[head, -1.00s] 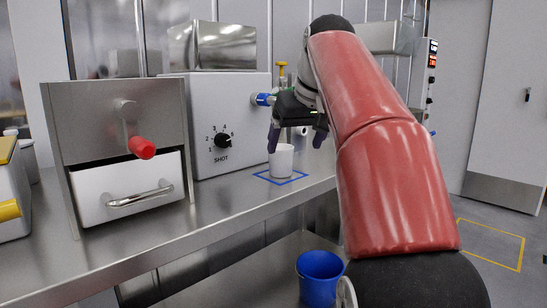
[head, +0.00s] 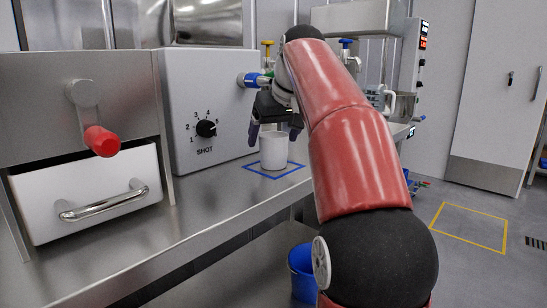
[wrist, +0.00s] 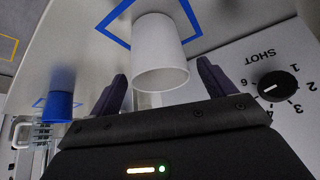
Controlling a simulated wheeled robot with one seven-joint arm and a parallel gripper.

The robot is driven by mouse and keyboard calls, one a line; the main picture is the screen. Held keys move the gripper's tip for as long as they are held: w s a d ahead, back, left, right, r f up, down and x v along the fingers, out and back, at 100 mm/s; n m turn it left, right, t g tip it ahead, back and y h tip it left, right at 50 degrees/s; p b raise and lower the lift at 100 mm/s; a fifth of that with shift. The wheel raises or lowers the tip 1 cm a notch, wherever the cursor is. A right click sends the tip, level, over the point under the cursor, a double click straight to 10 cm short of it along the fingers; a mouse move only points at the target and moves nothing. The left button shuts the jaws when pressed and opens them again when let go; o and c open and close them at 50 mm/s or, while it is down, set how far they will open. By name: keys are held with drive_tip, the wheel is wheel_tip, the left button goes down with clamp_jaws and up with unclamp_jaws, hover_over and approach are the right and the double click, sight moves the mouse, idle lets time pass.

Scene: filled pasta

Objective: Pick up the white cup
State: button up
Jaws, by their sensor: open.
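The white cup (head: 273,152) stands upright inside a blue square outline (head: 290,172) on the steel counter, beside the white box with the SHOT dial.
The SHOT box (head: 205,110) stands close left of the cup. A drawer unit (head: 85,190) with a red handle is further left. A blue container (head: 301,272) is below the counter's edge. A blue cup (wrist: 59,106) shows in the wrist view. The front counter is clear.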

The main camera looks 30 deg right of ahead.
drive_tip(key=shift+w+f, duration=0.25)
drive_tip(key=shift+f, duration=0.15)
drive_tip(key=c, duration=1.2)
drive_tip(key=shift+o, duration=0.2)
drive_tip(key=shift+r, duration=0.15)
drive_tip(key=shift+s+d+r, duration=0.15)
drive_tip(key=shift+s+r, duration=0.25)
wheel_tip(320, 180, up, 6)
drive_tip(key=p, duration=0.3)
drive_tip(key=s+d+b, duration=0.1)
drive_tip(key=s+d, duration=0.2)
drive_tip(key=s, duration=0.6)
drive_tip(key=s+d+b, duration=0.2)
drive_tip(key=s+d, duration=0.1)
drive_tip(key=s, duration=0.6)
drive_tip(key=shift+d+b, duration=0.25)
drive_tip(key=shift+b, duration=0.05)
